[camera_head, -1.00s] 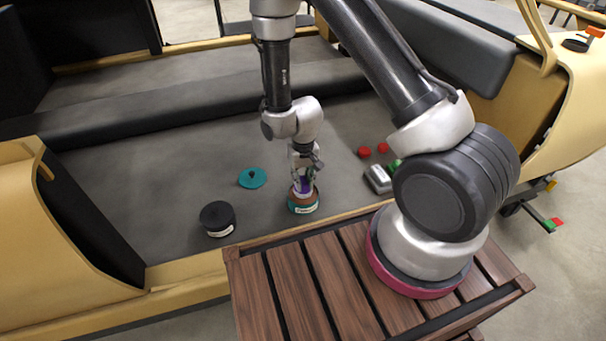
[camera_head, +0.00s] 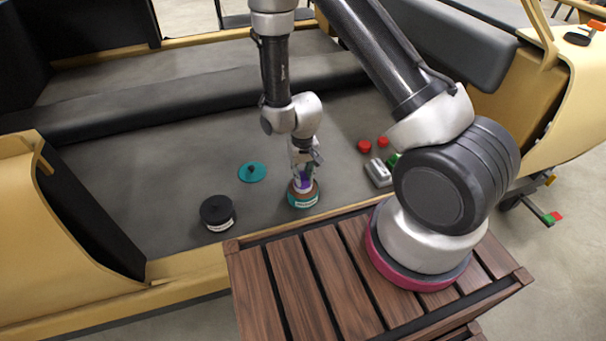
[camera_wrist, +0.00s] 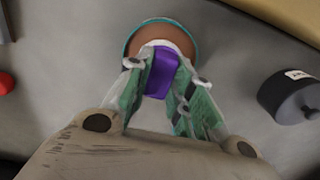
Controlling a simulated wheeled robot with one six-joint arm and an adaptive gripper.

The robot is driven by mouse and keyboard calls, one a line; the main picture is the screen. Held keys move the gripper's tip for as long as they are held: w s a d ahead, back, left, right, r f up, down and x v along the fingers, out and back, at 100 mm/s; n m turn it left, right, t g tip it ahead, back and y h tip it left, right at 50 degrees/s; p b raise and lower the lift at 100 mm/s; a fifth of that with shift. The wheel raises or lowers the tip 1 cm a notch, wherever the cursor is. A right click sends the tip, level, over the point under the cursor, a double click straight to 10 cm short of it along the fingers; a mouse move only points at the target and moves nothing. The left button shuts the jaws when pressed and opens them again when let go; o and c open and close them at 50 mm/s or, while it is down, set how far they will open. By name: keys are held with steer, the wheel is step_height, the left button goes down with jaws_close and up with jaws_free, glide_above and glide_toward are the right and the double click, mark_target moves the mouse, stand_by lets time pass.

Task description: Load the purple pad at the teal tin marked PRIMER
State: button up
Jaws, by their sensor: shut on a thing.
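The teal tin (camera_head: 303,200) stands open on the grey floor of the shell, with a pale label on its front too small to read. In the wrist view its teal rim (camera_wrist: 133,36) and brown contents (camera_wrist: 160,32) show. My gripper (camera_head: 302,172) points down over the tin. It is shut on the purple pad (camera_wrist: 161,74), which sits between the green fingers. The pad's pale lower end (camera_wrist: 180,40) is at the tin's mouth, over the brown contents; I cannot tell how deep it reaches.
A teal lid (camera_head: 252,172) with a dark knob lies behind and left of the tin. A black tin (camera_head: 217,213) with a pale label stands to the left. Red pieces (camera_head: 364,146) and a grey block (camera_head: 378,173) lie right. A slatted wooden surface (camera_head: 300,285) is in front.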

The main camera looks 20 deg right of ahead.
mark_target(303, 176)
steer(key=shift+f, duration=0.45)
stand_by(1.1)
steer(key=shift+r, duration=0.1)
steer(key=shift+r, duration=3.45)
